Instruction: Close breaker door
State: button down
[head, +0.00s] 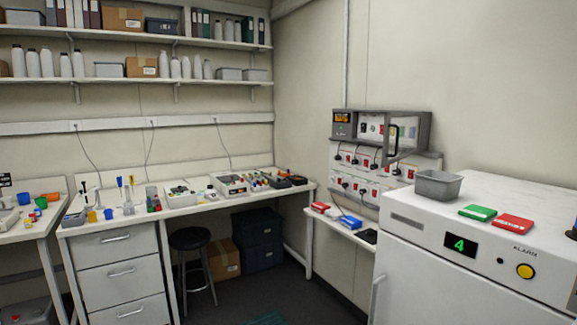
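The breaker box (345,130) is a grey case on the right-hand wall, above rows of red switches and sockets. It has a small orange-lit display at its upper left. Its door (425,133) is a grey frame with a clear pane and a dark handle (393,140). The door appears to stand open, jutting out from the case, with its handle edge at left. Switches show in the case left of the handle. My gripper is not in view.
A narrow wall shelf (335,222) is below the sockets. A stool (190,240) stands by the left bench. Floor between is clear.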

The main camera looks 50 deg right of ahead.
aim_at(385, 161)
jog(key=k+z, duration=0.1)
jog(key=z, duration=0.3)
jog(key=k+z, duration=0.1)
jog(key=z, duration=0.35)
jog(key=l+z, duration=0.1)
jog(key=z, duration=0.3)
jog(key=k+l+z, duration=0.1)
jog(key=z, duration=0.3)
